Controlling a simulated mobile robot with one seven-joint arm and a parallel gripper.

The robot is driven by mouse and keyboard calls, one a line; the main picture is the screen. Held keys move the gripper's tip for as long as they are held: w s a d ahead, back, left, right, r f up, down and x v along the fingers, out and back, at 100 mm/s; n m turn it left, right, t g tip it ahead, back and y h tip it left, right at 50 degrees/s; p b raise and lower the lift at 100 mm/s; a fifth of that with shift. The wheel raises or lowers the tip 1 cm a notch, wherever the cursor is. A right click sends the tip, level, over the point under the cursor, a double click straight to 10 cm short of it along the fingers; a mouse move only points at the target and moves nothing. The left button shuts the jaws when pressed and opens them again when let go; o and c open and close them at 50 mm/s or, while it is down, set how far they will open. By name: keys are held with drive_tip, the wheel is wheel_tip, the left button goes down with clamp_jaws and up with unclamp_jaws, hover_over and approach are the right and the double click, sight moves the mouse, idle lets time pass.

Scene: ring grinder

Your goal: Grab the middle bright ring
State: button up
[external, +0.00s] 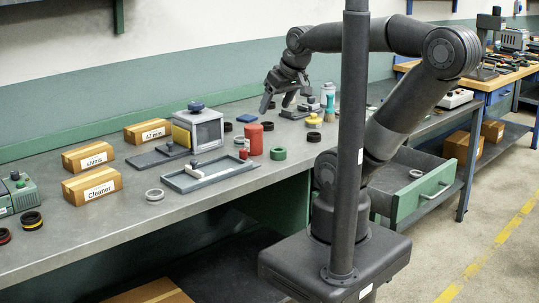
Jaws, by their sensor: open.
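My gripper (276,106) is open and empty, pointing down above the back of the grey workbench (105,228), with dark and metal items near its fingers. A bright silver ring (155,195) lies flat on the bench at the left, in front of the boxes, well away from my gripper. Another bright silver ring (416,173) lies in the open green drawer (437,190) at the right. My arm and the column may hide other rings, and I cannot tell which bright ring is the middle one.
A grey tray (215,180), a red cylinder (254,140), a green ring (278,154) and several black rings sit mid-bench. The bench's front left is mostly clear.

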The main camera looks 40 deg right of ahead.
drive_tip(key=shift+o, duration=0.5)
drive_tip(key=w+a+f+n+g, duration=0.1)
drive_tip(key=w+a+f+g, duration=0.1)
drive_tip(key=w+a, duration=0.65)
drive_tip(key=w+a+f+g, duration=0.2)
drive_tip(key=w+a, duration=0.3)
drive_tip(key=a, duration=0.7)
drive_tip(key=a+f+n+g, duration=0.15)
drive_tip(key=a+f, duration=0.45)
drive_tip(key=a, duration=0.6)
drive_tip(key=shift+m, duration=0.25)
drive_tip(key=f, duration=1)
drive_tip(key=shift+w+d+f, duration=0.25)
drive_tip(key=shift+f, duration=0.05)
drive_tip(key=shift+c, duration=0.5)
